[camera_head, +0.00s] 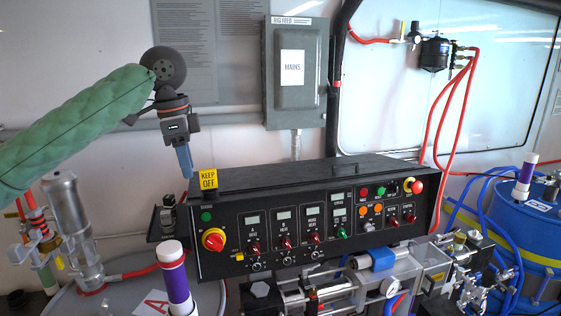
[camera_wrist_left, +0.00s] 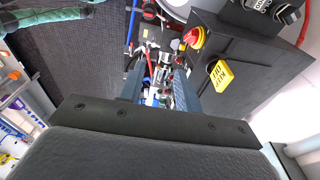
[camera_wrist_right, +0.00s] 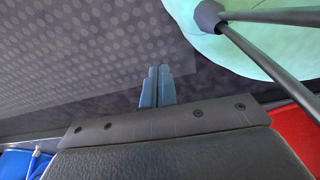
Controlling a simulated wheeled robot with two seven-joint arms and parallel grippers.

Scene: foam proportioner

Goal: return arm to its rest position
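My left arm, in a green quilted sleeve (camera_head: 75,125), reaches in from the left in the head view. My left gripper (camera_head: 186,174) hangs with its fingers down, above the left end of the black control console (camera_head: 290,178), beside the yellow KEEP OFF sign (camera_head: 208,179). In the left wrist view the fingers of this gripper (camera_wrist_left: 159,88) stand apart with nothing held between them. My right gripper (camera_wrist_right: 157,88) shows only in the right wrist view. Its fingers are together and hold nothing visible, over a dark textured floor (camera_wrist_right: 70,60).
The console face carries a red-yellow rotary switch (camera_head: 214,240) and a red emergency button (camera_head: 417,187). A grey MAINS box (camera_head: 297,110) hangs on the wall behind. A blue drum (camera_head: 530,230) with hoses stands right; a purple-banded cylinder (camera_head: 177,285) stands in front.

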